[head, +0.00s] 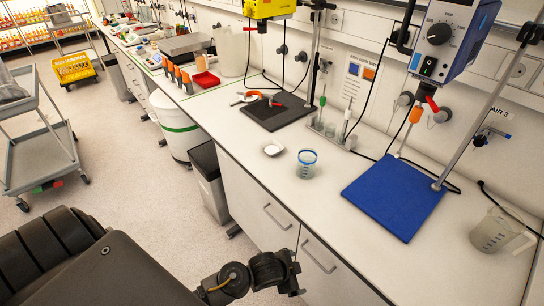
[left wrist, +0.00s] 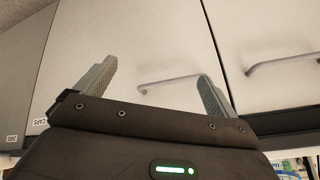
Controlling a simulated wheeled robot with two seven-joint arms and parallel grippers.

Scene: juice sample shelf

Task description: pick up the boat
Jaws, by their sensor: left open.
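The boat is most likely the small white dish (head: 273,148) on the white bench, left of a blue-rimmed beaker, in the head view. It appears empty. My left gripper (left wrist: 157,72) is open and empty in the left wrist view, its two grey fingers spread in front of pale cabinet doors. In the head view the dark end of my left arm is low in front of the cabinets, below the bench top and well apart from the dish; its fingers are not clear there. The dish does not show in the left wrist view. My right gripper is not in view.
The blue-rimmed beaker (head: 307,163) stands close to the dish on its right. A black mat (head: 272,113) with a stand lies behind, a blue plate (head: 395,196) to the right, then a clear jug (head: 499,231). Cabinet handles (head: 318,256) stick out below the bench edge.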

